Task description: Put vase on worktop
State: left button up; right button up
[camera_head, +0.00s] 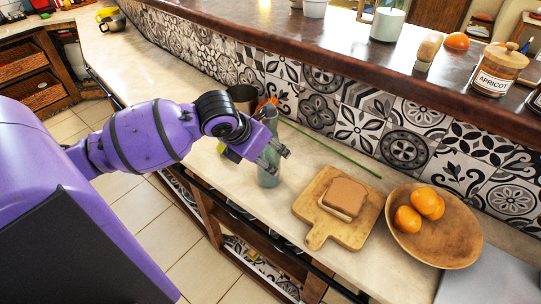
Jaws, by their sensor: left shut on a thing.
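A grey-green vase (268,178) stands upright at the pale worktop (215,158), partly hidden by my left gripper. My left gripper (274,152) comes in from the left and is shut on the vase's upper part. The vase's base appears at the worktop surface; I cannot tell whether it touches. Something orange (267,104) shows just behind the gripper, near the vase's top. My right gripper is not in view.
A dark pot (242,95) stands behind the gripper. A long green stem (330,147) lies along the tiled wall. To the right are a cutting board (318,229) with bread (344,196) and a wooden bowl (452,246) with oranges. A raised dark counter (345,48) runs behind.

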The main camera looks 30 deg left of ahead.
pick_arm(q)
jog(key=shift+s+d, duration=0.15)
jog(key=shift+s, duration=0.2)
jog(key=shift+r, duration=0.1)
jog(key=o, duration=1.5)
jog(key=shift+w, duration=0.1)
jog(key=shift+o, duration=1.2)
jog(key=shift+w+a+f, duration=0.1)
jog(key=shift+a+f, duration=0.1)
jog(key=shift+r, duration=0.2)
jog(key=shift+s+r, duration=0.25)
jog(key=shift+r, duration=0.05)
jog(key=d+p+v, duration=0.1)
jog(key=p+v, duration=0.1)
jog(key=v, duration=0.9)
jog(key=shift+a, duration=0.45)
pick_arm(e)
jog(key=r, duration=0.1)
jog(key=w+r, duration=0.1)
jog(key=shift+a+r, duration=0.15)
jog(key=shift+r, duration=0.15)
